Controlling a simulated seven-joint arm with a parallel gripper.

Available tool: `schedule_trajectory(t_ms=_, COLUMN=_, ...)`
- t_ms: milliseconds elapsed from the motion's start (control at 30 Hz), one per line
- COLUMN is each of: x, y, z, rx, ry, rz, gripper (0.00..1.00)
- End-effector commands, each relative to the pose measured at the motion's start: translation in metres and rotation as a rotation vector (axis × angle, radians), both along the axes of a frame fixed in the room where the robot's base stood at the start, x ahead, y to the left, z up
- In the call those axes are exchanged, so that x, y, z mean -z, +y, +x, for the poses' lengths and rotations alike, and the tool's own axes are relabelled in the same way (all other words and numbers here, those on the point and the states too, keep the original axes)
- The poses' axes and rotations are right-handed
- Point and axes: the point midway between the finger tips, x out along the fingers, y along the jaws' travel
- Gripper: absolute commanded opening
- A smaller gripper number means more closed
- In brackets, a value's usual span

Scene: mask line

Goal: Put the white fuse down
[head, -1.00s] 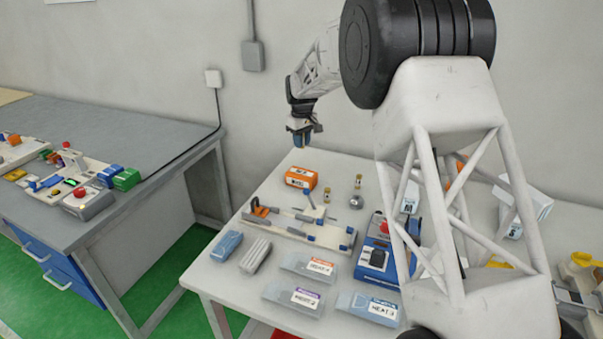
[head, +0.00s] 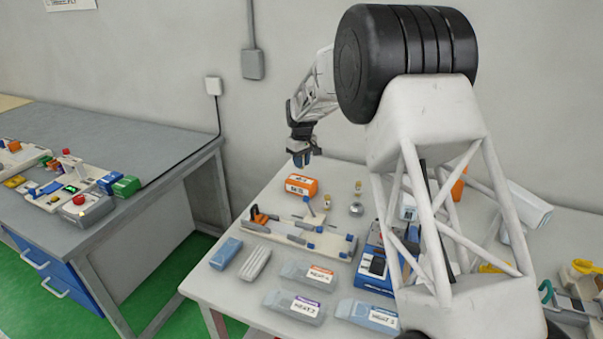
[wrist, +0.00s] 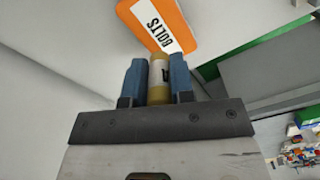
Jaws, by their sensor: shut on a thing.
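The white fuse (wrist: 158,76) is held upright between the two blue fingers of my gripper (wrist: 159,66) in the wrist view. It shows a yellowish end and a pale band with a dark mark. In the head view my gripper (head: 301,160) hangs above the far left edge of the white table, and the fuse in it is too small to make out. The orange BOLTS box (head: 301,185) lies just below and in front of it; the box also shows beyond the fingertips in the wrist view (wrist: 160,22).
Two small brass-ended cylinders (head: 327,202) (head: 358,187) stand right of the box, near a round metal piece (head: 356,209). A pale fixture board (head: 300,237) lies in front. Labelled trays (head: 312,272) line the near edge. A grey bench (head: 130,140) stands left.

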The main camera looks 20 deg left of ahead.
Motion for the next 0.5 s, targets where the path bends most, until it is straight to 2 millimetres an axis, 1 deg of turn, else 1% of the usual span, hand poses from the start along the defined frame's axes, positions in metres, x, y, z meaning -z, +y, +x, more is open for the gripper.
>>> schedule_trajectory(t_ms=300, x=0.036, y=0.0, z=0.0, rx=0.0, ry=0.002, rz=-0.001, gripper=0.0)
schedule_trajectory(t_ms=400, x=0.044, y=0.0, z=0.0, rx=0.0, ry=0.002, rz=-0.001, gripper=0.0)
schedule_trajectory(t_ms=500, x=0.047, y=0.0, z=0.0, rx=0.0, ry=0.0, rz=-0.001, gripper=0.0)
